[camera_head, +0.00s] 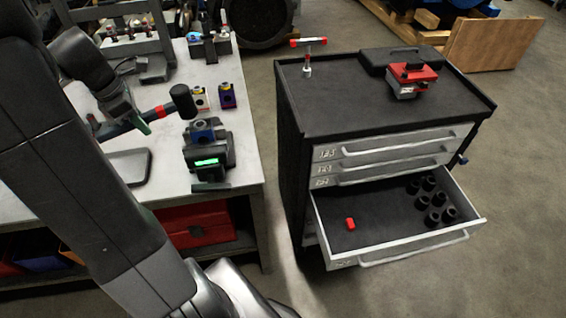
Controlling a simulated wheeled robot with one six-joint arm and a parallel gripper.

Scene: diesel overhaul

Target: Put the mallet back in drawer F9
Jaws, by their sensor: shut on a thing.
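The mallet has a black cylindrical head (184,101), a red band and a dark handle. It is held roughly level above the grey workbench (182,170) at the left. My gripper (139,121) is shut on its handle, with the head pointing right. A drawer (375,232) of the black tool cabinet stands pulled out at the right. Its dark liner carries several black sockets at the right and a small red piece at the left, with bare liner between them. The cabinet's drawer labels are too small to read surely, so I cannot tell which is F9.
A green-lit device (208,160) and small coloured blocks (227,95) stand on the bench near the mallet. The cabinet top (345,105) bears a red tool (411,80), a black case (400,58) and an upright red-handled tool (308,52). Floor shows between bench and cabinet.

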